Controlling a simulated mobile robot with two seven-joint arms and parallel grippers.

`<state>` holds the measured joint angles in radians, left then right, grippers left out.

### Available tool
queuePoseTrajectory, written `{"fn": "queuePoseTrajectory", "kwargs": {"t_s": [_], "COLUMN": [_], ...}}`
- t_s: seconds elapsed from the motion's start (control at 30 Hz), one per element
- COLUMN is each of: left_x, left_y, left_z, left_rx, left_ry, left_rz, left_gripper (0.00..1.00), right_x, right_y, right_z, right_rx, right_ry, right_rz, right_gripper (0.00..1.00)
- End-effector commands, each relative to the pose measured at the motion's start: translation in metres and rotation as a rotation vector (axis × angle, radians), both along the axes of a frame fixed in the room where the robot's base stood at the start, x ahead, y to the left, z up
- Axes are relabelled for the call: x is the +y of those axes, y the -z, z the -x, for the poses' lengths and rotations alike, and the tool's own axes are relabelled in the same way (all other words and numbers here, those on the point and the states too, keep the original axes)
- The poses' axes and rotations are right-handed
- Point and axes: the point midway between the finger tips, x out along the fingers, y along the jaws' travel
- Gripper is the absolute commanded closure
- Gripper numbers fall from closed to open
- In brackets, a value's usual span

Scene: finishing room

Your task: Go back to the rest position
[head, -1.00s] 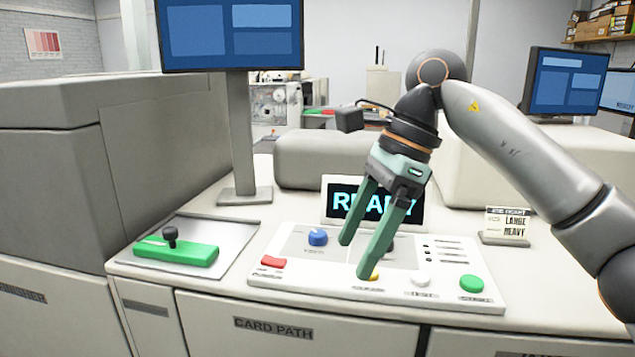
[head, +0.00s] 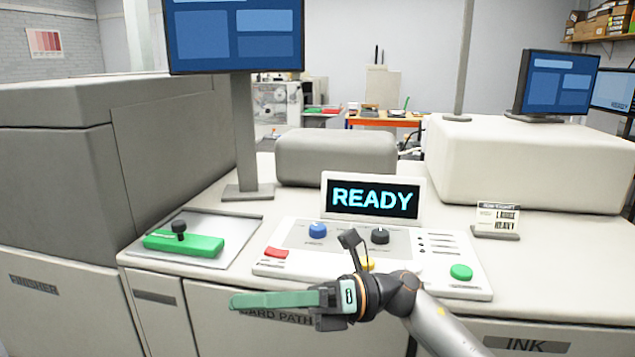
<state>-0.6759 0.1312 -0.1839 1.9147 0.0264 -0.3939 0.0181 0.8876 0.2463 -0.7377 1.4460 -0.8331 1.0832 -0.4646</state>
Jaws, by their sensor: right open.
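My right gripper (head: 240,301) is low in the head view, in front of the cabinet door marked CARD PATH. Its green fingers point left and overlap from this angle, and nothing shows between them. It is open, apart from the control panel (head: 290,262), and its wrist hides part of the panel's front edge. My left gripper is not in view.
The panel has a blue knob (head: 317,231), a black knob (head: 380,236), a red button (head: 276,253), a partly hidden yellow button (head: 368,264) and a green button (head: 461,272). A display (head: 373,198) reads READY. A green block with a black lever (head: 183,243) lies left.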

Motion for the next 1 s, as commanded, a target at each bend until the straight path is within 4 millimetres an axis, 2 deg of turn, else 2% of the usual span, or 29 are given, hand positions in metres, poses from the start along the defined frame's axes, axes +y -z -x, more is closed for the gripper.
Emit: {"fn": "queuePoseTrajectory", "kwargs": {"t_s": [0.03, 0.17, 0.27, 0.37, 0.43, 0.57, 0.67, 0.7, 0.77, 0.8, 0.9, 1.0], "left_x": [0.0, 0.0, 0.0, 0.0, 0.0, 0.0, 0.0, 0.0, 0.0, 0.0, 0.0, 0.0], "left_y": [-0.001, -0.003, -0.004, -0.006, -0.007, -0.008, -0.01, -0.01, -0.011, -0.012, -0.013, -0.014], "left_z": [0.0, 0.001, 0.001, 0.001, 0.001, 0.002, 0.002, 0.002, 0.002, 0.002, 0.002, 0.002], "left_rx": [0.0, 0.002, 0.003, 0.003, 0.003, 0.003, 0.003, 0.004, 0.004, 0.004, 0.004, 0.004], "left_ry": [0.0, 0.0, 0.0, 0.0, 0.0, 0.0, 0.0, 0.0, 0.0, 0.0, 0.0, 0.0], "left_rz": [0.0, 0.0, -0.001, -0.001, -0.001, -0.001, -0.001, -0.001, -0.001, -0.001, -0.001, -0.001], "left_gripper": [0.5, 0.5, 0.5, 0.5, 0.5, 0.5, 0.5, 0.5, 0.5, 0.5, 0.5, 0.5], "right_x": [-0.002, -0.018, -0.038, -0.063, -0.083, -0.123, -0.153, -0.164, -0.182, -0.193, -0.215, -0.231], "right_y": [0.005, 0.02, 0.042, 0.077, 0.108, 0.178, 0.239, 0.263, 0.301, 0.324, 0.374, 0.408], "right_z": [-0.004, -0.024, -0.042, -0.057, -0.063, -0.062, -0.045, -0.034, -0.013, 0.004, 0.049, 0.093], "right_rx": [0.127, 0.444, 0.696, 0.954, 1.137, 1.476, 1.736, 1.839, 1.992, 2.089, 2.308, 2.477], "right_ry": [0.041, 0.161, 0.261, 0.364, 0.439, 0.588, 0.707, 0.758, 0.836, 0.89, 1.009, 1.11], "right_rz": [-0.074, -0.243, -0.361, -0.47, -0.54, -0.66, -0.747, -0.78, -0.827, -0.856, -0.922, -0.972], "right_gripper": [0.19, 0.19, 0.19, 0.19, 0.19, 0.19, 0.19, 0.19, 0.19, 0.19, 0.19, 0.19]}}
